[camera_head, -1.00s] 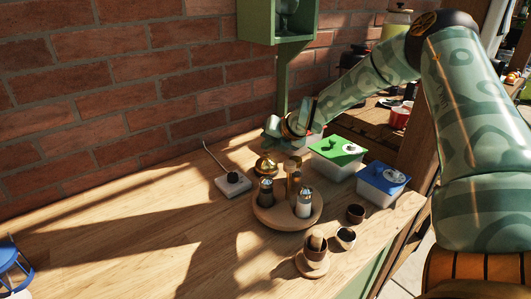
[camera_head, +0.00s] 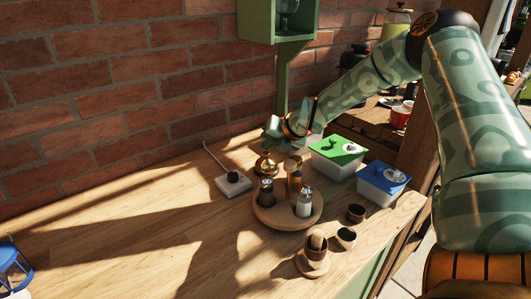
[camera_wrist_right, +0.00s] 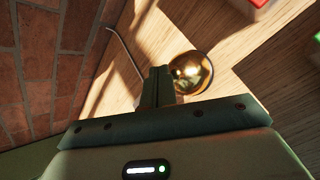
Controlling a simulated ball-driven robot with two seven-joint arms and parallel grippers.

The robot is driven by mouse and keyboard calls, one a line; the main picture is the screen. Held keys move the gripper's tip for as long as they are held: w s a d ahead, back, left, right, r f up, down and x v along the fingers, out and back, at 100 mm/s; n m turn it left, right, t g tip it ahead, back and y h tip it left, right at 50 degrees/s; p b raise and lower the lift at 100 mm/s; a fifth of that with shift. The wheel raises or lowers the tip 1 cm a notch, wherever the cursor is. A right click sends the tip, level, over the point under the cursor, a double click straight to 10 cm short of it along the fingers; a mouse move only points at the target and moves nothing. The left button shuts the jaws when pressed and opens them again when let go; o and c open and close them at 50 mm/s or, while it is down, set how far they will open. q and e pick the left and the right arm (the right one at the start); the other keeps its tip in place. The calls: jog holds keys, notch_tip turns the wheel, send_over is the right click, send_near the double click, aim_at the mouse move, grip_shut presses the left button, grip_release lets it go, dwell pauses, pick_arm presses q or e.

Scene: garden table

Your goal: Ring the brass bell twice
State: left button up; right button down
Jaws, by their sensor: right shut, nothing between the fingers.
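The small, round, shiny brass bell (camera_head: 265,166) stands on the wooden table, behind the round tray of shakers. It also shows in the right wrist view (camera_wrist_right: 190,73). My right gripper (camera_head: 272,131) is behind and above the bell in the head view. In the wrist view its fingers (camera_wrist_right: 158,84) are shut with nothing between them. Their tips lie just left of the bell in that picture. I cannot tell whether they touch it. My left gripper is in neither view.
A round wooden tray (camera_head: 272,220) holds shakers and a mill close in front of the bell. A white block (camera_head: 233,185) with a thin rod stands left. Green-lidded (camera_head: 338,150) and blue-lidded (camera_head: 383,183) tubs stand right. The brick wall (camera_head: 120,90) is behind. The table's left is mostly clear.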

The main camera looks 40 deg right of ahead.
jog(key=shift+f, duration=0.45)
dwell(0.4)
jog(key=shift+r, duration=0.6)
jog(key=shift+r, duration=0.1)
jog(key=shift+r+p, duration=1.15)
jog(key=shift+r, duration=1.75)
